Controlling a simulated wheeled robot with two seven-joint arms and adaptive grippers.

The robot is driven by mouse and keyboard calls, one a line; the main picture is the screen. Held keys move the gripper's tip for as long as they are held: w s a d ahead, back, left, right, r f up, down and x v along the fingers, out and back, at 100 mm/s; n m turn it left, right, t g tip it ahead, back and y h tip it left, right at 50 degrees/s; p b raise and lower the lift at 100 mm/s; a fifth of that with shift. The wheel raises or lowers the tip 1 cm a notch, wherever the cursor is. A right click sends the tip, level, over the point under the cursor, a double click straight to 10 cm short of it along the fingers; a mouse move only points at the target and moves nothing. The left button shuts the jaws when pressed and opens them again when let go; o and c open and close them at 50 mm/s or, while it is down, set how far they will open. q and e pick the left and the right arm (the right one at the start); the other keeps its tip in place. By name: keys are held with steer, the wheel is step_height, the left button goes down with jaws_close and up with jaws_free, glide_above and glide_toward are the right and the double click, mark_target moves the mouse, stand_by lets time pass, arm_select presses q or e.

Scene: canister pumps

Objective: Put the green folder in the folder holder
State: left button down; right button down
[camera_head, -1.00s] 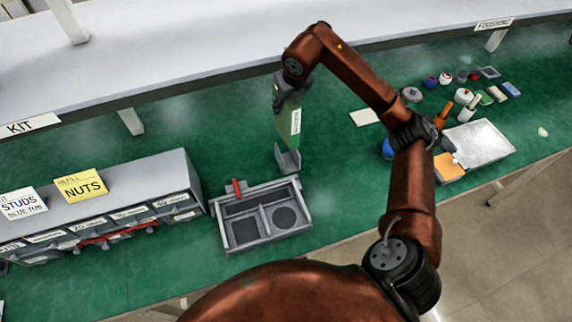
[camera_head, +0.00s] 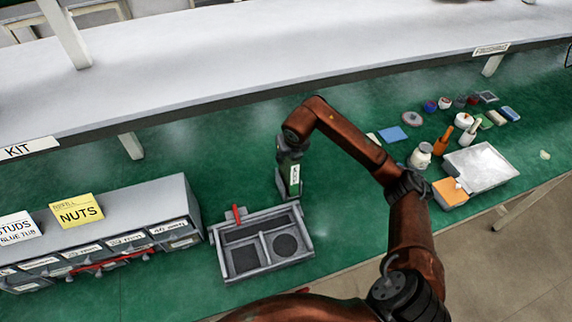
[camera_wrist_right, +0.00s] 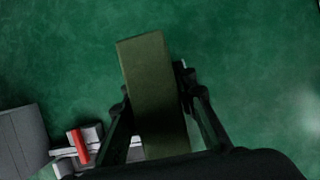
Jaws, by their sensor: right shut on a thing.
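The green folder (camera_head: 284,171) is upright, narrow edge showing, with a white label on its side. My right gripper (camera_head: 289,152) is shut on its upper part. The folder also fills the middle of the wrist view (camera_wrist_right: 152,90), between the two dark fingers (camera_wrist_right: 158,108). My left gripper is not in view.
A grey compartment tray (camera_head: 262,243) with a red handle stands close in front of the holder. Grey drawers (camera_head: 130,225) are at the left. A white shelf (camera_head: 250,55) runs behind. Jars, bottles and a metal tray (camera_head: 483,167) are at the right.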

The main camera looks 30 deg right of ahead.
mark_target(289, 168)
steer(key=shift+f, duration=1.7)
steer(key=shift+f, duration=0.15)
steer(key=c, duration=1.6)
jaws_free()
steer(key=p+v, duration=0.1)
steer(key=v, duration=1.1)
